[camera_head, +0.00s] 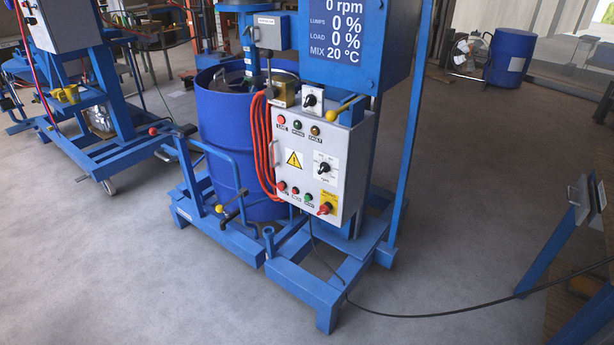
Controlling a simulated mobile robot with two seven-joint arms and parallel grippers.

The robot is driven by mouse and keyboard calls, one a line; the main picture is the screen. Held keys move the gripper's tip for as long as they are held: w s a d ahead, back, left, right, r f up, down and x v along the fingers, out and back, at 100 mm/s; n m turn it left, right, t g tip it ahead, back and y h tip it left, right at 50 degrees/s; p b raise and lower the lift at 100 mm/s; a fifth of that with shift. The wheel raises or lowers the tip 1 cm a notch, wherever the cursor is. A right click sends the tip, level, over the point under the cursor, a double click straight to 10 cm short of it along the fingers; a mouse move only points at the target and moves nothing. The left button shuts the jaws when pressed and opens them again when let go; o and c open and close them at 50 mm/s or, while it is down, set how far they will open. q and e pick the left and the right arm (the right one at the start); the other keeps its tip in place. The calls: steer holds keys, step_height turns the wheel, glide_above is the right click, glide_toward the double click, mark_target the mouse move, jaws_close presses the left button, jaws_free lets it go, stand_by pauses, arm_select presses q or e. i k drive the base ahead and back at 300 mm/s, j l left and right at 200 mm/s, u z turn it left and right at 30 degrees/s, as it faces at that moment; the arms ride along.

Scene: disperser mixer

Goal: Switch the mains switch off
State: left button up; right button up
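A grey control box (345,165) stands on the front of the blue mixer frame, its panel facing me. At the panel's lower right is a red rotary knob on a yellow base (326,207), under a small yellow label (329,196); it looks like the mains switch. The label is too small to read surely, and I cannot tell the knob's position. A black selector knob (323,168) sits above it, and another is on a small box on top (311,99). The blue display (345,28) reads 0 rpm, 0 %, 0 % and 20 °C. Neither gripper is in view.
A blue drum (225,130) stands behind the box, with a coiled orange hose (262,145) between. Blue base beams (305,285) stick out low in front. A black cable (430,313) runs right across the floor. Open grey floor (470,190) lies to the right.

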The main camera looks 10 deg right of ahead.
mark_target(324, 209)
steer(key=i+j+z, duration=0.3)
steer(key=i+j, duration=0.25)
steer(key=i+j+z, duration=0.3)
steer(key=i+j, duration=0.2)
steer(key=j, duration=0.25)
steer(key=i+j+z, duration=0.15)
steer(key=j, duration=0.25)
steer(key=i+j+z, duration=0.15)
steer(key=j, duration=0.25)
steer(key=i+j+z, duration=0.15)
steer(key=i+j, duration=0.15)
steer(key=j, duration=0.15)
